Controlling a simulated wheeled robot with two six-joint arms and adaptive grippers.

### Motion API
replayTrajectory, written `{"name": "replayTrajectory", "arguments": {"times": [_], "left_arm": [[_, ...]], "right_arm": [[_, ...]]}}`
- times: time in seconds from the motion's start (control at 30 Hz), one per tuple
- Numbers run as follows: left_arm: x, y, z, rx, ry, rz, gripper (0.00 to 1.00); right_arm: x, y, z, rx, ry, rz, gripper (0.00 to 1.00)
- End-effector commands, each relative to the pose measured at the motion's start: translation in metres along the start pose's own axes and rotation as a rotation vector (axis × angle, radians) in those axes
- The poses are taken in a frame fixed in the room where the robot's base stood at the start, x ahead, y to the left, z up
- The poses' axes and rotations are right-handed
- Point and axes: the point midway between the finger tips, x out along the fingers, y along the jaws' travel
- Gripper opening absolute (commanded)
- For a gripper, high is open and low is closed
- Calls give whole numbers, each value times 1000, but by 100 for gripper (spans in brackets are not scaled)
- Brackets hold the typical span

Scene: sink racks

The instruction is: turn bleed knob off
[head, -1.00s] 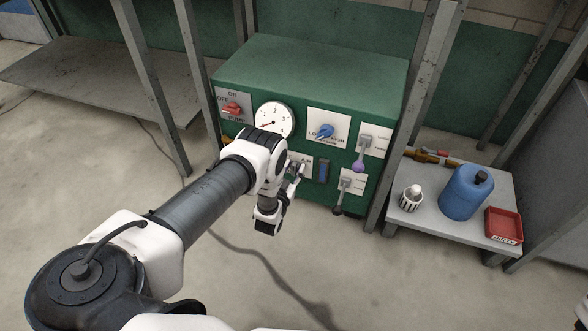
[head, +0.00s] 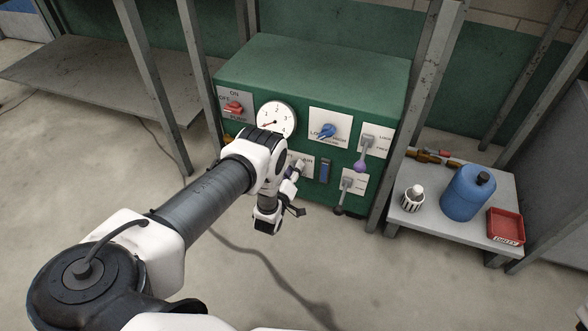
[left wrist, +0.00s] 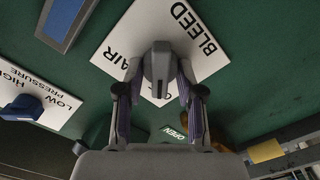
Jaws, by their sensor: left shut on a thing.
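The bleed knob (left wrist: 160,62) is grey and sits on a white plate marked BLEED and AIR (left wrist: 160,28) in the left wrist view. My left gripper (left wrist: 160,80) is shut on the knob, with one finger on each side of it. In the head view my left gripper (head: 294,176) is at the lower front of the green panel box (head: 320,62), by the AIR plate; my wrist and fingers hide the knob there. Part of the plate's lettering is hidden by the knob.
The panel also bears a red pump knob (head: 233,107), a gauge (head: 276,119), a blue pressure knob (head: 327,130) and two levers, the upper purple-tipped (head: 360,166). Rack posts flank the box. A low shelf at right holds a blue jug (head: 466,192) and red tray (head: 506,226).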

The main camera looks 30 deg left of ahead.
Motion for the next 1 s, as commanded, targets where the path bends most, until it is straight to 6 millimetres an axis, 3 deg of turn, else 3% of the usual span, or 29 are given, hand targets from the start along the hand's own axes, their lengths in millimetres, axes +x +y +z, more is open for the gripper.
{"name": "replayTrajectory", "arguments": {"times": [0.6,0.63,0.7,1.0], "left_arm": [[1,0,-1,-50,3,1,2],[1,0,-1,-50,3,1,44],[1,0,-1,-49,3,1,61],[-1,0,0,-48,1,0,61]], "right_arm": [[0,0,0,0,0,0,0],[0,0,0,0,0,0,0],[0,0,0,0,0,0,0],[0,0,0,0,0,0,0]]}}
